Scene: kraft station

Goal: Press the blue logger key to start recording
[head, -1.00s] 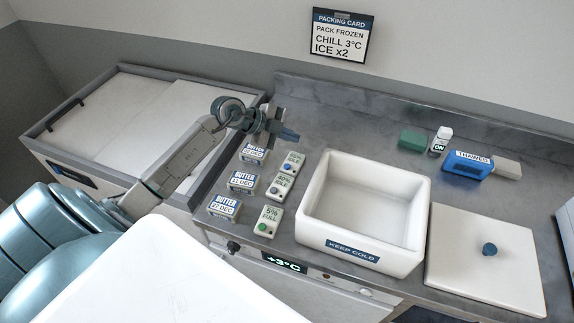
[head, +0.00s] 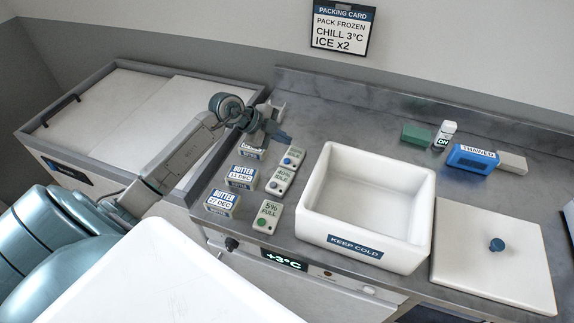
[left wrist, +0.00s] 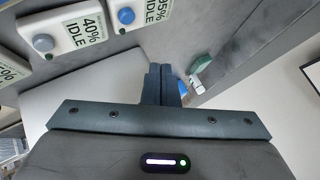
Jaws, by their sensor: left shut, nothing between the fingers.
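Three white loggers stand in a column on the counter. The far logger (head: 296,151) reads IDLE, and 95% in the left wrist view (left wrist: 152,12), with a blue key (head: 287,162). The near logger (head: 268,214) reads 5% FULL with a green key. My left gripper (head: 284,137) is shut and empty, near the far logger and above the far butter pack. My right gripper is not seen.
Butter packs (head: 241,177) stand left of the loggers. An open white box (head: 316,219) is to their right, with a lid (head: 490,264) beyond it. A blue THAWED pack (head: 470,161) and a green block (head: 416,133) lie at the back right.

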